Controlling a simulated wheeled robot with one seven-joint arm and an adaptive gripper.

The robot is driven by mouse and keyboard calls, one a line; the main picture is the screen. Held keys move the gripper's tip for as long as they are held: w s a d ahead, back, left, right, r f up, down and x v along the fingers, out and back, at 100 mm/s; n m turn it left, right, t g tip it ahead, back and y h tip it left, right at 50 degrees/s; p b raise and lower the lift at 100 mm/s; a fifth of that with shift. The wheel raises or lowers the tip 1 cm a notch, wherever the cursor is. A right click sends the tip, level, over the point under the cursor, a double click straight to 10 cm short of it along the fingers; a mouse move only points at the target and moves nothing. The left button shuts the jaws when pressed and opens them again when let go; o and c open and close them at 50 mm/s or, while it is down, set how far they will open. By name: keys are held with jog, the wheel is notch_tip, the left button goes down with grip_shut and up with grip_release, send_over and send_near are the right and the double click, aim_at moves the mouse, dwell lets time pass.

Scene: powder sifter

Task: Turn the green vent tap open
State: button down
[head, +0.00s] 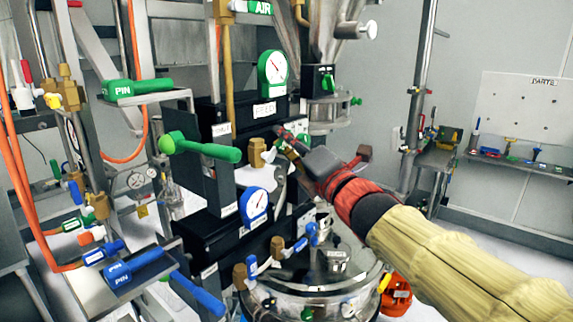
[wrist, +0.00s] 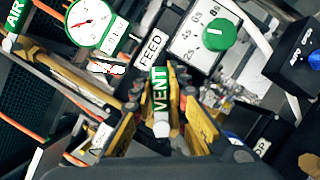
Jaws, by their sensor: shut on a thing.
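The green vent tap (wrist: 160,85) has a green handle marked VENT with a pale end. In the wrist view it lies between the two yellow-padded fingers of my gripper (wrist: 160,108), which are shut on it. In the head view my gripper (head: 284,139) is at the black panel, right of a brass fitting (head: 257,153). The fingers and wrist hide most of the tap there. The tap's valve body is hard to make out in the wrist view.
A green-rimmed gauge (head: 272,68) sits above my gripper, and a blue-rimmed gauge (head: 255,205) is below left. A green timer knob (wrist: 219,34) is close by in the wrist view. A long green lever (head: 205,148) sticks out at left. Blue-handled valves (head: 312,233) are below.

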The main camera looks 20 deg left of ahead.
aim_at(278, 143)
jog(key=n+b, duration=0.1)
jog(key=b, duration=0.1)
jog(key=n+y+b, duration=0.1)
jog(key=n+b, duration=0.1)
jog(key=b, duration=0.1)
jog(key=s+n+b, duration=0.1)
jog(key=b, duration=0.2)
jog(key=shift+a+r+n+g+y, duration=0.2)
jog(key=shift+a+n+g+y, duration=0.05)
jog(key=shift+n+g+y, duration=0.15)
jog(key=n+b, duration=0.1)
jog(key=b, duration=0.1)
jog(key=n+y+b, duration=0.1)
jog(key=b, duration=0.1)
jog(key=shift+s+a+r+n+g, duration=0.15)
jog(key=shift+s+r+n+g, duration=0.2)
jog(key=shift+n+g, duration=0.05)
jog(key=shift+s+a+r+n+g+y+b, duration=0.1)
jog(key=shift+s+r+n+g+y+b, duration=0.15)
jog(key=shift+n+y+b, duration=0.4)
jog(key=shift+r, duration=0.1)
jog(key=c, duration=1.8)
grip_release()
jog(key=shift+o, duration=0.4)
jog(key=v, duration=1.2)
jog(key=shift+r, duration=0.2)
